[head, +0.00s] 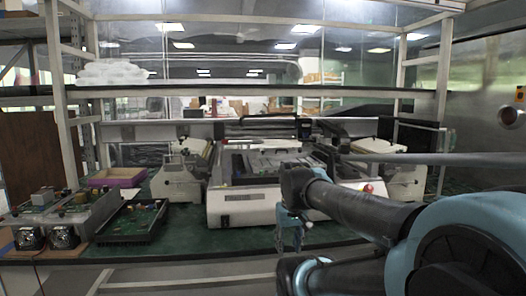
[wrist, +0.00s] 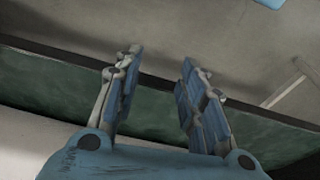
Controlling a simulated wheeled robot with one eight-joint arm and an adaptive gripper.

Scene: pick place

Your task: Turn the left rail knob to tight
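A white machine (head: 240,207) with a dark open bed and rails stands on the green tabletop, in the middle of the head view. I cannot make out the left rail knob in either view. In the head view my gripper (head: 290,240) hangs pointing down in front of the machine's front face, right of its middle, partly beside my dark arm. In the wrist view my gripper (wrist: 157,62) shows two blue-padded fingers spread apart with nothing between them. A green band with a dark edge lies beyond the fingers.
A red button (head: 368,187) sits at the machine's right front. A black tray with a circuit board (head: 132,220) and a purple box (head: 117,177) lie to the left. Metal frame posts and a shelf (head: 270,91) surround the bench. The green tabletop (head: 190,237) is clear before the machine.

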